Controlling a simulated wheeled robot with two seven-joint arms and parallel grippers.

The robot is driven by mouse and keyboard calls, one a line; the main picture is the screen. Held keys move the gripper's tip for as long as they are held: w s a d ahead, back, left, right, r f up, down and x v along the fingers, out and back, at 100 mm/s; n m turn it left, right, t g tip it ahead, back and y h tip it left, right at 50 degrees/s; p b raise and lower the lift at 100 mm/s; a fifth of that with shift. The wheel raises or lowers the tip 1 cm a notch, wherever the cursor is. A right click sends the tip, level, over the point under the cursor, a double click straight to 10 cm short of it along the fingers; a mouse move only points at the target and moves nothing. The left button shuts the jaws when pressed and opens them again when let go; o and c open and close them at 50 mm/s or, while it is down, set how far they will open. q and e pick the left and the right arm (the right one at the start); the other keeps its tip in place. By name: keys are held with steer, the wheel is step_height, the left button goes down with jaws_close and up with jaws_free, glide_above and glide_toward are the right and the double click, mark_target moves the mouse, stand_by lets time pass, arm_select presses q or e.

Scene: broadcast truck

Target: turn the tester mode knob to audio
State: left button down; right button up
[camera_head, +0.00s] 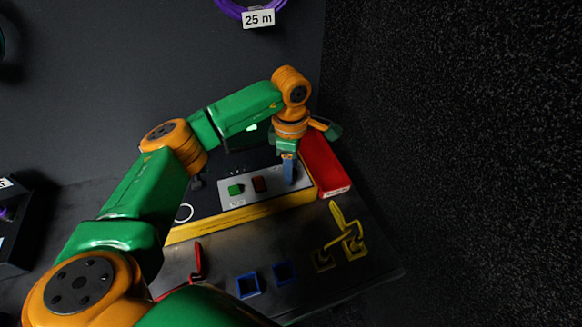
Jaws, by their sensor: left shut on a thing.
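The tester (238,214) is a yellow-edged case with a dark top and a light grey control panel (262,200) on the bench. The panel carries a green switch (236,189) and a dark red switch (259,184). My left gripper (289,180) points down at the panel's right end, right of the red switch. It is shut on the mode knob, which the fingers almost fully hide. The knob's pointer direction and the mode labels cannot be read. My right gripper is not in view.
A red bin (325,165) stands close to the right of the tester. Yellow stands (343,240), two blue square holders (248,285) and a red item (197,262) are on the front of the bench (222,260). A dark textured wall (460,130) bounds the right.

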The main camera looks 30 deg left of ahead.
arm_select(q)
steer(key=n, duration=0.4)
steer(key=shift+n, duration=2.5)
steer(key=shift+c, duration=2.2)
jaws_free()
step_height(320, 180, up, 7)
steer(key=shift+r+b, duration=0.1)
steer(key=shift+b, duration=0.45)
